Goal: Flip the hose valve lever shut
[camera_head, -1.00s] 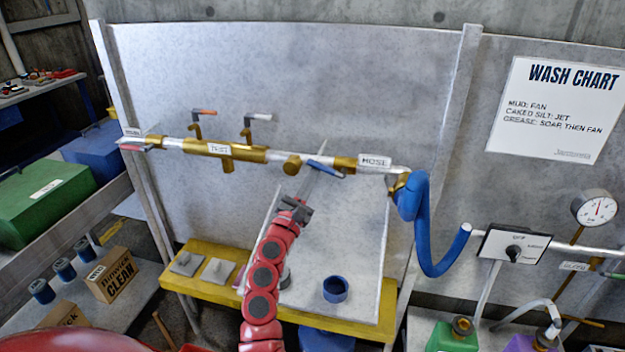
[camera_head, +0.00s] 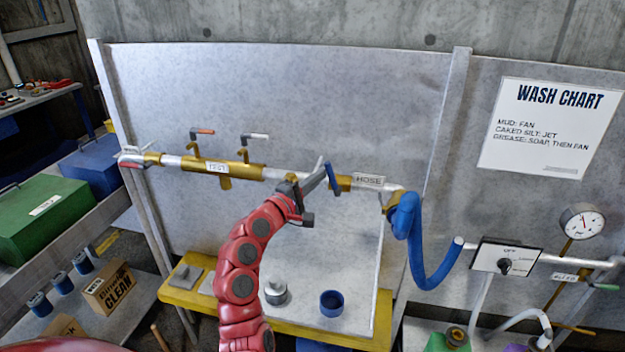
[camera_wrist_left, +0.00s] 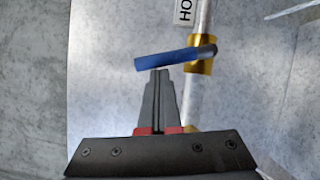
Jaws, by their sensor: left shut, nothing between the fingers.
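The hose valve has a blue lever (camera_head: 333,178) on the wall pipe, just left of the HOSE label (camera_head: 369,180). In the left wrist view the lever (camera_wrist_left: 172,59) lies crosswise to the pipe, beside a brass fitting (camera_wrist_left: 201,66). My left gripper (camera_head: 321,163) is shut and empty beside the lever, on its left. In the left wrist view its fingertips (camera_wrist_left: 160,72) are right at the lever's edge; I cannot tell whether they touch. The gripper and wrist hide part of the pipe. My right gripper is not in view.
A brass TEST section (camera_head: 220,168) with an orange-handled valve (camera_head: 203,132) and a grey-handled valve (camera_head: 254,136) lies left along the pipe. A blue hose (camera_head: 420,240) hangs at the right. A yellow bench (camera_head: 196,299) with a blue cup (camera_head: 331,303) stands below.

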